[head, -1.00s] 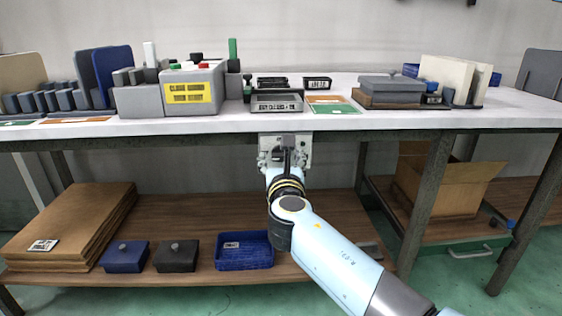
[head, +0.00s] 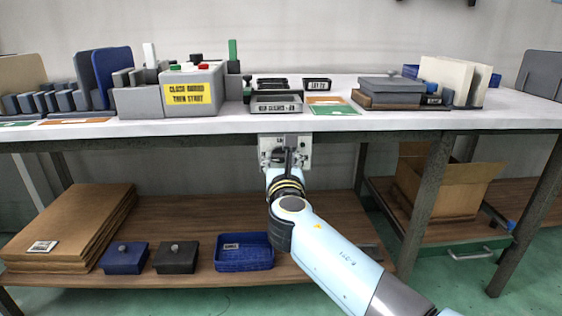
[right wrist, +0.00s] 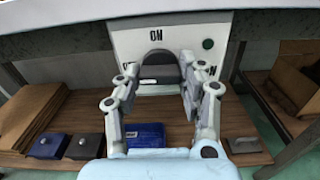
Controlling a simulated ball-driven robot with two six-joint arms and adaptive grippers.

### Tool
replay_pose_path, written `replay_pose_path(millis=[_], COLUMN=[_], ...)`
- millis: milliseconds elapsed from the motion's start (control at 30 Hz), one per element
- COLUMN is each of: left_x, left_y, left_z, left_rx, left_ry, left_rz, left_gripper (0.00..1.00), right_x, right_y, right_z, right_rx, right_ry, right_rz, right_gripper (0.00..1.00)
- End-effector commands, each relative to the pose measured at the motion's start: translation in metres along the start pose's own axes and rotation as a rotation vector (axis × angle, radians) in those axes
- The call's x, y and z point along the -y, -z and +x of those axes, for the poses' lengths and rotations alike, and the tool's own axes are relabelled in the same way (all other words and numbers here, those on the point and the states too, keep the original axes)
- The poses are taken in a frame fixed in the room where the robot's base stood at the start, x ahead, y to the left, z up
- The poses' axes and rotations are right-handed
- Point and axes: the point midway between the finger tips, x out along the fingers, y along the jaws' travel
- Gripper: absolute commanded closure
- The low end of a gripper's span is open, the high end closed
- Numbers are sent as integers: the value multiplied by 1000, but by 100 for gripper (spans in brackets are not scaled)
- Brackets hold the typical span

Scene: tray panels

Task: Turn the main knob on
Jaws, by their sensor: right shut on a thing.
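A pale switch panel (right wrist: 188,32) hangs under the front edge of the bench; it also shows in the head view (head: 304,155), partly behind my right gripper (head: 286,160). In the right wrist view the panel has a dark "ON" label at the top and partly covered labels at both sides. A dark grey knob (right wrist: 157,62) sits in the middle of the panel. My right gripper (right wrist: 160,77) has a finger on each side of the knob and is shut on it. The knob's exact pointing direction is hard to tell. My left gripper is out of view.
A dark green round button (right wrist: 208,43) is on the panel, right of the knob. The bench top (head: 225,127) runs just above it. A blue tray (head: 244,264), lidded boxes and stacked cardboard (head: 75,215) lie on the lower shelf. A bench leg (head: 428,200) stands to the right.

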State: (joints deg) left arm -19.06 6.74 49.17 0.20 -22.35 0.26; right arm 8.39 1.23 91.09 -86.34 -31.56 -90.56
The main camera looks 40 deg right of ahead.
Motion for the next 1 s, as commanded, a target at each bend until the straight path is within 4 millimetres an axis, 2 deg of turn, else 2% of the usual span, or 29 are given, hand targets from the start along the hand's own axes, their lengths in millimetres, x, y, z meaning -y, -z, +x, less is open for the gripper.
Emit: replay_pose_path(millis=[100,467,1000], left_x=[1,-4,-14], left_y=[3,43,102], left_z=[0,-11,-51], left_rx=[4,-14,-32], left_ry=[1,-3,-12], left_rz=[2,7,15], left_gripper=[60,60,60], right_x=[0,0,0], right_y=[2,3,4], right_z=[0,0,0], right_rx=[-1,-2,-2], right_ry=[0,0,2], right_rz=[54,352,866], right_gripper=[92,92,92])
